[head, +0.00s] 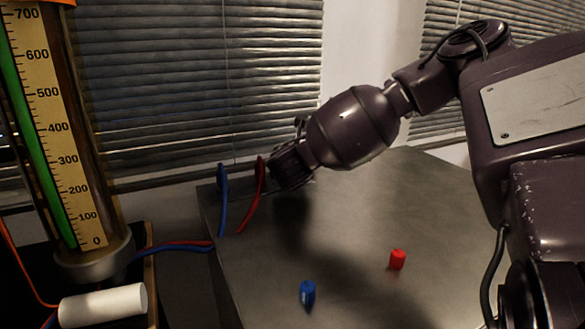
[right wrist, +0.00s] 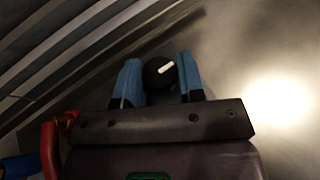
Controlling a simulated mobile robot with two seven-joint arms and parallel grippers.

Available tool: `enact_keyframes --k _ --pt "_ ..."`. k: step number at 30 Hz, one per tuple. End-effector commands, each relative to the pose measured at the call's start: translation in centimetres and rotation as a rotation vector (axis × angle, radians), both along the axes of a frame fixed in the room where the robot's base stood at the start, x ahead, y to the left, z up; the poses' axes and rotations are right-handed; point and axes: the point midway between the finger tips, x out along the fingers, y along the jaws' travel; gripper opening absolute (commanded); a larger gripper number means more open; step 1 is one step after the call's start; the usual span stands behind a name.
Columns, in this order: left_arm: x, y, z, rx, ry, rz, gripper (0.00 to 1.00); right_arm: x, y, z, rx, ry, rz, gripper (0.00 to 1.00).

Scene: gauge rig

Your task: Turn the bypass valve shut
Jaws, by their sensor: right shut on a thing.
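The bypass valve appears as a round black knob (right wrist: 160,73) with a white pointer mark in the right wrist view. The mark slants up to the right. My right gripper (right wrist: 158,62) has its blue-padded fingers on either side of the knob and is shut on it. In the head view my right gripper (head: 286,168) is at the far left edge of the grey table and hides the knob. My left gripper is not in view.
A gauge (head: 75,150) with a green column and a 0 to 700 scale stands at left. Blue (head: 222,205) and red (head: 252,203) hoses rise close beside my right gripper. A red cap (head: 397,259), a blue cap (head: 307,292) and a white cylinder (head: 103,305) lie nearer.

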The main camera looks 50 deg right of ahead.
Motion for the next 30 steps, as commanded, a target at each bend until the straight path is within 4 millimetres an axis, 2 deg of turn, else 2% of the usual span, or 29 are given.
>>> enact_keyframes --k 8,9,13,14,23,30 --pt "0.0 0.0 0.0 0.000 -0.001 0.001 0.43 0.0 -0.1 0.0 -0.001 -0.001 -0.002 0.12" --pt "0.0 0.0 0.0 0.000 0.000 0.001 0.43 0.0 -0.1 0.0 -0.001 -0.001 -0.002 0.39" --pt "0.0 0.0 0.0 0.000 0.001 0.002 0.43 0.0 -0.1 0.0 -0.001 -0.001 -0.001 0.59" --pt "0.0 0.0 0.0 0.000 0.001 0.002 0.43 0.0 -0.1 0.0 -0.001 -0.001 -0.001 0.61" --pt "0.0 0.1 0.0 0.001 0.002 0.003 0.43 -0.1 0.1 0.2 0.000 -0.002 0.001 0.61" --pt "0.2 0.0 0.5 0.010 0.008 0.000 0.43 -1.5 2.3 1.5 0.000 -0.006 0.003 0.61"
